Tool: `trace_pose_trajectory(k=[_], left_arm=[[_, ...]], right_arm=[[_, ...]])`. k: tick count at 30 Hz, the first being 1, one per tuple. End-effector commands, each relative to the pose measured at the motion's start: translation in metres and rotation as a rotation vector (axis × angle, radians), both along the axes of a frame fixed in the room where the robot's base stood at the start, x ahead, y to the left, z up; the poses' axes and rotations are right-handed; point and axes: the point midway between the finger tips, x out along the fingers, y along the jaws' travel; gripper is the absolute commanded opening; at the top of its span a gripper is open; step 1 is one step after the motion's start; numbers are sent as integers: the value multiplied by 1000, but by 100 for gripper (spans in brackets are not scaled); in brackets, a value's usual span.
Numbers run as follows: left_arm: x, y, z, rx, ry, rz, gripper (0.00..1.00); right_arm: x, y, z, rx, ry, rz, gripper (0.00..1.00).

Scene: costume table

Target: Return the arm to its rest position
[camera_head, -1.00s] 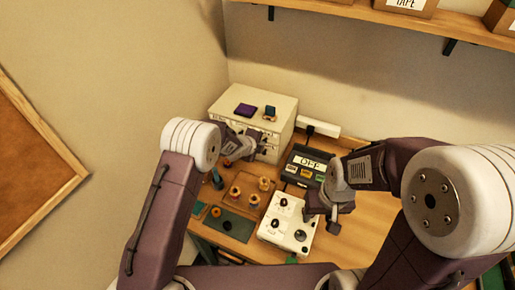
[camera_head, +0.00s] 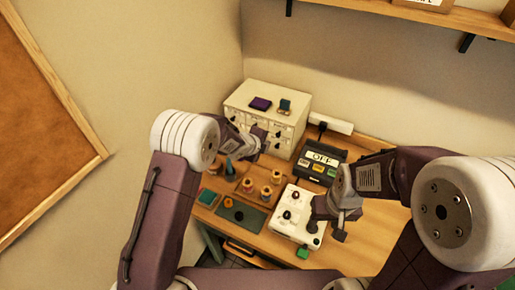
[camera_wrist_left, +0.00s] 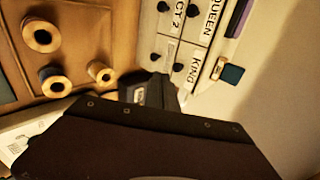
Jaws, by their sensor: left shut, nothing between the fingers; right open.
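My left gripper (camera_head: 262,140) is in front of the white drawer cabinet (camera_head: 240,99) at the back of the table, in the head view. It is shut and holds nothing. In the left wrist view the cabinet front (camera_wrist_left: 181,45) shows labels such as "QUEEN", "KING" and "CT 2", and my own dark wrist fills the lower part. My right gripper (camera_head: 325,236) is open over the right side of the white box with black knobs (camera_head: 286,220). Its fingertips are partly hard to make out.
A wooden tray with spools (camera_head: 244,186) lies left of centre; spools (camera_wrist_left: 42,36) also show in the left wrist view. A dark device with an "OFF" sign (camera_head: 322,157) stands behind the white box. A green mat (camera_head: 236,221) lies in front. Bare table is at the right (camera_head: 378,228).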

Motion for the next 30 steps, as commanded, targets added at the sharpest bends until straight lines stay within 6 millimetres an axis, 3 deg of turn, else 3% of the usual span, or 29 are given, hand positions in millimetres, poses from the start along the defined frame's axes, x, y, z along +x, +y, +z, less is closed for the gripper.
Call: trace_pose_trajectory(k=[10, 20, 23, 26, 29, 30], left_arm=[[-38, 22, 39, 1, 0, 1, 0], [-41, 24, 41, -1, 2, 1, 0], [-36, 34, 43, -5, -17, 22, 0], [-33, 73, 67, -33, -75, 117, 0], [-74, 141, 55, -136, 60, 448, 0], [-99, 164, 43, -204, 148, 614, 0]], right_arm=[[0, 0, -8, 0, 0, 0, 49], [0, 0, -8, 0, 0, 0, 49], [0, 0, -15, 0, 0, 0, 49], [0, 0, -36, 0, 0, 0, 49], [0, 0, -52, 0, 0, 0, 49], [0, 0, -55, 0, 0, 0, 49]])
